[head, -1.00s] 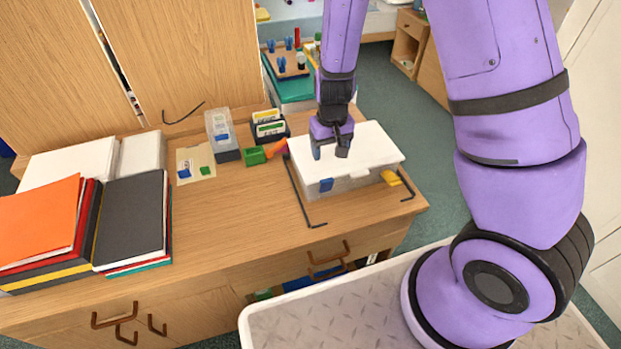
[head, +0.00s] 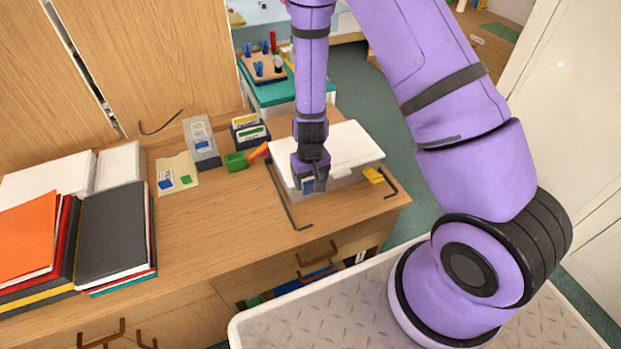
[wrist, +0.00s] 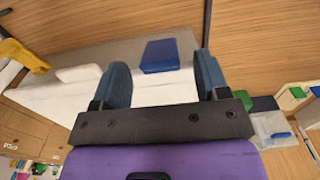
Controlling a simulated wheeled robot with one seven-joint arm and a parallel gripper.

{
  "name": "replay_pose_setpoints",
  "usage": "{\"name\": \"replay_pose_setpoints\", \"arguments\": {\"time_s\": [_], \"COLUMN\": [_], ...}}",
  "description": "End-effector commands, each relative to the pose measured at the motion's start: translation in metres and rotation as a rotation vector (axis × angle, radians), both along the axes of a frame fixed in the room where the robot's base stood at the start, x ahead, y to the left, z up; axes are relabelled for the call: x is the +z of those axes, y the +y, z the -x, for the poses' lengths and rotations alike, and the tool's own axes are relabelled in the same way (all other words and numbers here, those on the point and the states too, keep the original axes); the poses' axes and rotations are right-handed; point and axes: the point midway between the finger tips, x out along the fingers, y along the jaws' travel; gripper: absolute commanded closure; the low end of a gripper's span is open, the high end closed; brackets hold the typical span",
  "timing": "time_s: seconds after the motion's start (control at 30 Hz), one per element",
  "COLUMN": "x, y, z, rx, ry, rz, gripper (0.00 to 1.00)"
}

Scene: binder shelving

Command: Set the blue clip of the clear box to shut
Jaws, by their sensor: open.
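The clear box (head: 343,179) with a white lid (head: 350,143) sits at the right end of the wooden desk. In the wrist view its grey front wall (wrist: 105,52) and white lid (wrist: 160,91) show. The blue clip (wrist: 160,56) is on the box's front side, between my fingertips in the picture. In the head view the blue clip (head: 308,185) is partly covered by my gripper. My gripper (wrist: 162,80) is open, with one blue-grey finger on each side of the clip and no visible contact. I cannot tell whether the clip is latched.
Dark bent rods (head: 287,203) lie left of the box. A yellow clip (head: 374,175) is at its right front. A green block (head: 236,162) and a clear case (head: 201,144) stand further left. The desk's middle is clear.

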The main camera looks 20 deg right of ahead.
Motion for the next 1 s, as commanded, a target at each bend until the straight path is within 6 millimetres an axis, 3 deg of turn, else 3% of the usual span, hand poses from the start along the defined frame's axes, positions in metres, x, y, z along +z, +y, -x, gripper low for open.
{"name": "replay_pose_setpoints", "arguments": {"time_s": [0.27,0.5,1.0], "x": [-0.001,-0.001,0.0], "y": [0.0,0.0,0.001], "z": [0.0,0.0,-0.013], "rx": [0.0,0.0,0.001], "ry": [0.0,0.0,0.166], "rz": [0.0,0.0,-0.002], "gripper": [0.32,0.81,0.81]}}
